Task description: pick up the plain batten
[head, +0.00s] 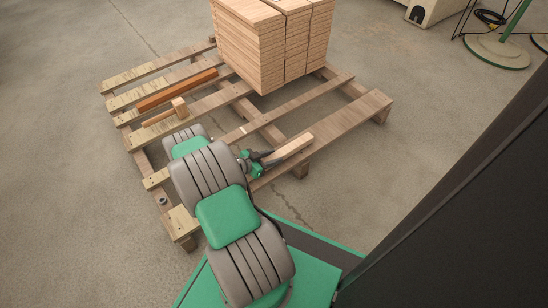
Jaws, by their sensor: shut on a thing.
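A plain pale batten (290,147) lies along the near slats of the wooden pallet, pointing to the upper right. My gripper (265,159) is at the batten's left end, with its dark fingers shut on it. The arm hides part of the pallet beneath. I cannot tell whether the batten touches the slat or is held just above it.
The pallet (345,117) carries a stack of boards (270,45) at the back. A green round base (496,52) stands at upper right. The concrete floor is mostly clear.

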